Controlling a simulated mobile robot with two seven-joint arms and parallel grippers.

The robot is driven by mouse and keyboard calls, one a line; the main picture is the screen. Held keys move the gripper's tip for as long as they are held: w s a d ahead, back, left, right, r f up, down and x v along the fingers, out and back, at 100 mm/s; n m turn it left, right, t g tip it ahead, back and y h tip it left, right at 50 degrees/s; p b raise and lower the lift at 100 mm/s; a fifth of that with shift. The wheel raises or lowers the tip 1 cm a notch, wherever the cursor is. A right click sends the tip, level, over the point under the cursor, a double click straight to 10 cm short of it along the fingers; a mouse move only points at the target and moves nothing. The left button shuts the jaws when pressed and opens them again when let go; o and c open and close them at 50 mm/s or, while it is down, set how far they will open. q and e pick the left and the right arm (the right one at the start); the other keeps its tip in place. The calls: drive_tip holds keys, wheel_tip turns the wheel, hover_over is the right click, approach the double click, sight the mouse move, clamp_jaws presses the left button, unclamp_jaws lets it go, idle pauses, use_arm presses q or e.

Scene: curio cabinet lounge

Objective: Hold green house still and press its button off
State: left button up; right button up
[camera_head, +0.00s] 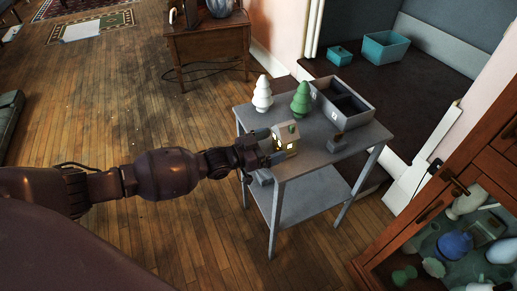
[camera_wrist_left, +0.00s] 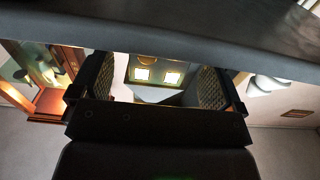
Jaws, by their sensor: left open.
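My left gripper (camera_head: 268,150) reaches in from the left and is open at the house. In the left wrist view the house's lit windows (camera_wrist_left: 158,76) show between the two open fingers (camera_wrist_left: 158,90). I cannot tell whether a finger touches it. The button is not discernible. The lit windows show its light on. My right gripper is not in view.
A white tree (camera_head: 262,95) and a green tree (camera_head: 300,99) stand behind the house. A wooden cabinet (camera_head: 490,150) stands at right.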

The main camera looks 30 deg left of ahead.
sight(277, 145)
use_arm(q)
drive_tip(key=shift+x, duration=2.1)
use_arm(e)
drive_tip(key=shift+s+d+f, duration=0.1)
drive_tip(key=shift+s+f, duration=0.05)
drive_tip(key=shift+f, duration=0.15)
use_arm(q)
drive_tip(key=shift+c, duration=0.4)
drive_tip(key=c, duration=1.3)
drive_tip(key=shift+s+f+b, duration=0.1)
drive_tip(key=shift+f+b, duration=0.15)
drive_tip(key=shift+b, duration=0.05)
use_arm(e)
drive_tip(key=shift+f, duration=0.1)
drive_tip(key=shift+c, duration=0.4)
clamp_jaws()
